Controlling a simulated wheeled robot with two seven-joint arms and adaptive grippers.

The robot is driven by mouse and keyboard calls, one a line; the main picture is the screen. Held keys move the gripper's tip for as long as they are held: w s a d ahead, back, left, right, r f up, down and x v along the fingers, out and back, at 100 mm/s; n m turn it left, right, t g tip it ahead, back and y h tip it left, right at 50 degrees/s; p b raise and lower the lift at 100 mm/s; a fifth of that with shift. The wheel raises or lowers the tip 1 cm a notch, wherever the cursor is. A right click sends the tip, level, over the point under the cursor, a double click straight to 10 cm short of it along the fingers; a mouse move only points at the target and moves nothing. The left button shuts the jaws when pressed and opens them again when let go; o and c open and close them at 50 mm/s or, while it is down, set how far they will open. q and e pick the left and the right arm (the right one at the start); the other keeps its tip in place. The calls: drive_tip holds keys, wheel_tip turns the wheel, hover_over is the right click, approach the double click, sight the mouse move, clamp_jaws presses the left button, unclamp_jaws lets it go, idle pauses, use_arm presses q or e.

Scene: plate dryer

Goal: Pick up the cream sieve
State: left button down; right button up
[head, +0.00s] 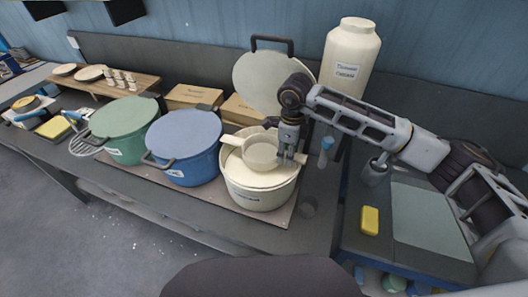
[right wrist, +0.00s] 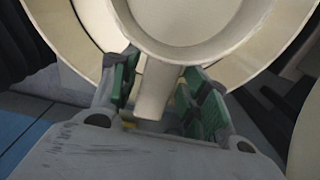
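The cream sieve (head: 262,153) is a round shallow bowl with short handles, sitting over the mouth of the cream pot (head: 258,196). My right gripper (head: 289,155) points down at the sieve's right side. In the right wrist view the sieve (right wrist: 190,45) fills the top, and its handle (right wrist: 156,92) comes down between the two fingers of the right gripper (right wrist: 163,85). The fingers stand on either side of the handle with narrow gaps showing, so the gripper looks open around it. My left gripper is out of view.
A blue pot (head: 184,150) and a green pot (head: 124,130) stand left of the cream pot. A cream lid (head: 268,80) stands upright behind, beside a tall labelled jar (head: 350,55). A yellow sponge (head: 370,220) lies on the right.

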clamp_jaws()
wheel_tip(320, 180, up, 10)
drive_tip(key=b, duration=0.2)
idle(0.7)
idle(0.4)
